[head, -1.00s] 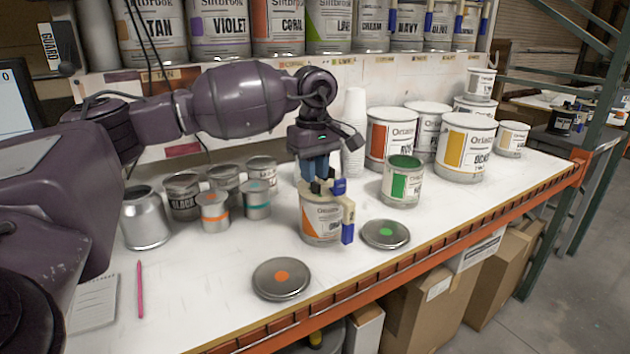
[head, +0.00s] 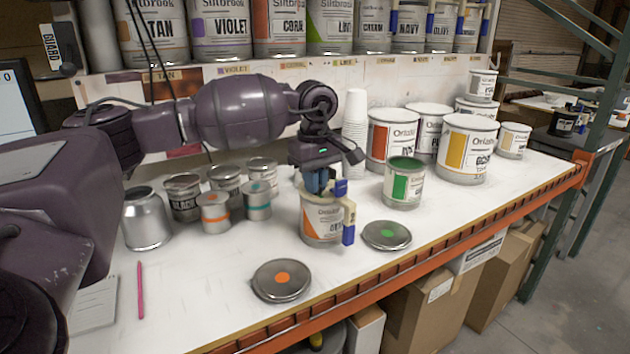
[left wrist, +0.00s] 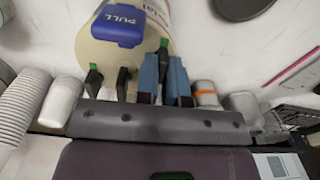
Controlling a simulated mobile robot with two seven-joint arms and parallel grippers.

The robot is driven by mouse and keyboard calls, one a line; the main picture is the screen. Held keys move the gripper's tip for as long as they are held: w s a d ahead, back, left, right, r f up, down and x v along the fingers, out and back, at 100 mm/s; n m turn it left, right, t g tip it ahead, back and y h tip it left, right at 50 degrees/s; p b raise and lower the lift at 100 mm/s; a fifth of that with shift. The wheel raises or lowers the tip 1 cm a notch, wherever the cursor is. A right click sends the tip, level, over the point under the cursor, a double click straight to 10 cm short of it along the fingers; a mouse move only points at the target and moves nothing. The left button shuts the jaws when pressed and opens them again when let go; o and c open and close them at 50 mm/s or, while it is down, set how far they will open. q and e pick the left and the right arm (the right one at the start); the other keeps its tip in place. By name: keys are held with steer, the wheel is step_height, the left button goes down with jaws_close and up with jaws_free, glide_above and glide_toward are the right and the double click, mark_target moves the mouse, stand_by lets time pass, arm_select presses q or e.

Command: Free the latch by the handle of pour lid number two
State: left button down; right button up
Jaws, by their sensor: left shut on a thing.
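A can with an orange label (head: 318,222) stands upright near the front of the bench. A cream pour lid (left wrist: 100,48) is on it, with a blue tab (head: 341,188) on top and a cream strip with a blue end (head: 348,234) down its right side. The tab reads PULL in the left wrist view (left wrist: 118,24). My left gripper (head: 318,187) is low over the can's top, pointing down. Its blue fingers are shut on a dark upright piece, apparently the lid's handle, beside the tab. The latch itself is not clear. No lid number is readable. My right gripper is out of view.
An open green-paint can (head: 404,182) stands right of the can. Loose lids with a green dot (head: 386,235) and orange dot (head: 282,279) lie in front. Stacked cups (head: 355,130) stand behind the arm. Small tins (head: 214,212) stand left. The front edge (head: 400,275) is close.

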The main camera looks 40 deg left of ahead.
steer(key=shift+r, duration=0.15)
arm_select(q)
steer(key=shift+s+r+n+p, duration=0.15)
steer(key=shift+n+p, duration=0.25)
steer(key=shift+n, duration=0.5)
steer(key=n+p, duration=0.1)
steer(key=n, duration=0.2)
steer(key=n+p, duration=0.1)
steer(key=n, duration=0.2)
steer(key=n+p, duration=0.1)
steer(key=n, duration=0.1)
steer(key=shift+n+p, duration=0.35)
steer(key=shift+n, duration=0.05)
steer(key=n+p, duration=0.1)
steer(key=n, duration=0.2)
steer(key=shift+s, duration=0.1)
steer(key=shift+d+n+p, duration=0.1)
steer(key=shift+n+p, duration=0.4)
steer(key=shift+n, duration=0.9)
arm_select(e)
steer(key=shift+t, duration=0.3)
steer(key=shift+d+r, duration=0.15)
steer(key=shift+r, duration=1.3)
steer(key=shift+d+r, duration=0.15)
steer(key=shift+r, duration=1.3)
